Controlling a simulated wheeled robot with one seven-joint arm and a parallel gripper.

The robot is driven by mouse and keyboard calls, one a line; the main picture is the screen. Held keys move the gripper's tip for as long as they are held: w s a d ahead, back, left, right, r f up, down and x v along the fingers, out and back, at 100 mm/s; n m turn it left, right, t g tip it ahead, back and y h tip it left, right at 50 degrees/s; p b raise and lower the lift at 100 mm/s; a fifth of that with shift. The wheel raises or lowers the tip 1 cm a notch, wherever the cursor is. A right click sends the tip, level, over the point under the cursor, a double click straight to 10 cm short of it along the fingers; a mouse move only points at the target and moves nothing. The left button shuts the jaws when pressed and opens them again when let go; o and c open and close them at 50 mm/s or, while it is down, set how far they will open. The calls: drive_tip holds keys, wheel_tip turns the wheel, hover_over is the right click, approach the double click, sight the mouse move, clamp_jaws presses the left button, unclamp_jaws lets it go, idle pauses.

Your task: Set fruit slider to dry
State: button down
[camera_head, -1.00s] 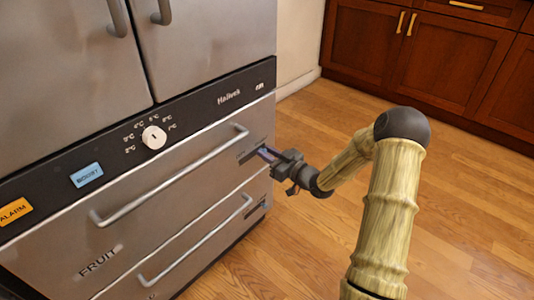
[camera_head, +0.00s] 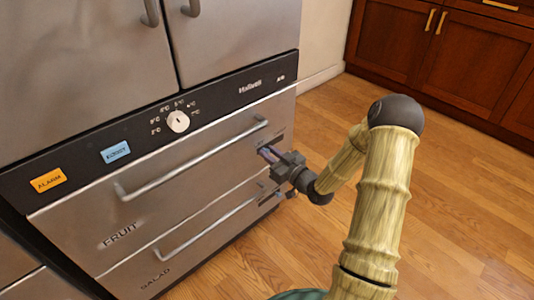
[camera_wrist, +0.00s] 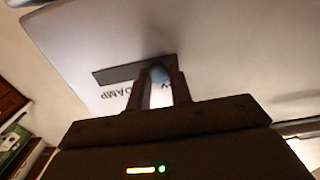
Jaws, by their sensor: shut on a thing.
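The fruit drawer (camera_head: 175,208) is the upper steel drawer, marked FRUIT at its lower left. Its slider slot (camera_wrist: 120,74) is a dark strip in the wrist view, with DAMP printed below it. The slider knob (camera_wrist: 159,75), small and bluish, sits between the fingers at the right end of the visible slot. My gripper (camera_wrist: 160,85) is shut on it. In the head view my gripper (camera_head: 266,153) is at the drawer's right side, and its fingers hide the knob.
A long bar handle (camera_head: 190,160) crosses the fruit drawer, left of my gripper. The salad drawer (camera_head: 215,225) with its own handle is below. The panel above carries a white dial (camera_head: 178,121). Open wooden floor (camera_head: 440,200) lies to the right.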

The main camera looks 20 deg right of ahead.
drive_tip(key=shift+s+a+f, duration=0.1)
drive_tip(key=shift+s+a, duration=0.05)
drive_tip(key=shift+a, duration=0.15)
drive_tip(key=c, duration=1.3)
unclamp_jaws()
drive_tip(key=shift+o, duration=0.2)
drive_tip(key=shift+d, duration=0.1)
drive_tip(key=p+v, duration=0.6)
drive_tip(key=v, duration=1.1)
drive_tip(key=shift+d, duration=0.25)
